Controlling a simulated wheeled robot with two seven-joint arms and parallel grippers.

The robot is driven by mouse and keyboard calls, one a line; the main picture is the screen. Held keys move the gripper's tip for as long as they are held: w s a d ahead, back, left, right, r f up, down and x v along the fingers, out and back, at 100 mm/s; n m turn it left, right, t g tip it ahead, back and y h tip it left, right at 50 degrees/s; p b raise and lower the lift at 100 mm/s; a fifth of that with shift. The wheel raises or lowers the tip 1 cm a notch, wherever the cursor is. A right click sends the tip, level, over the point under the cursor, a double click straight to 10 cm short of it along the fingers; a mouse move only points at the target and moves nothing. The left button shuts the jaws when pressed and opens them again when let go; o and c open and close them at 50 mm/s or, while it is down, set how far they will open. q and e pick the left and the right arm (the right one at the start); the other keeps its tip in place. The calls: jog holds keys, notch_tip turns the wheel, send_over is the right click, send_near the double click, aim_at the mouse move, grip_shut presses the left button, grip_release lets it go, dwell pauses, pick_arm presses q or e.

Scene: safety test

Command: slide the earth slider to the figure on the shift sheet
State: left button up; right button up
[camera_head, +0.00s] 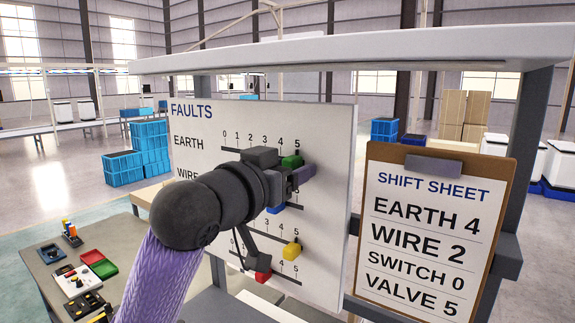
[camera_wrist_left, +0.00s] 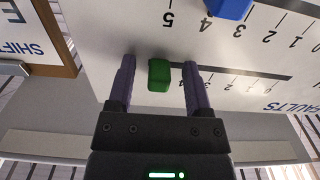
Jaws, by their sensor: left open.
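The green earth slider (camera_head: 291,161) is in the top row of the white FAULTS board (camera_head: 335,230), near the 5 end of its scale. The shift sheet (camera_head: 430,235) on a brown clipboard reads EARTH 4. My left gripper (camera_head: 295,180) is open at the board, partly covering the earth row. In the left wrist view, which shows the board upside down, the green slider (camera_wrist_left: 159,75) sits between the two purple fingers, with a gap on each side. My right gripper is out of view.
Below are a blue slider (camera_head: 275,208) close under my gripper, a yellow slider (camera_head: 291,249) and a red slider (camera_head: 263,276). A pale shelf (camera_head: 350,45) runs above the board. A grey post (camera_head: 525,130) stands at the right.

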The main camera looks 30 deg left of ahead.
pick_arm(q)
grip_shut()
dwell(1.3)
jog(key=shift+w+a, duration=0.2)
jog(key=shift+a, duration=1.3)
jog(key=shift+c, duration=1.3)
grip_release()
jog(key=shift+o, duration=1.3)
jog(key=shift+d, duration=0.1)
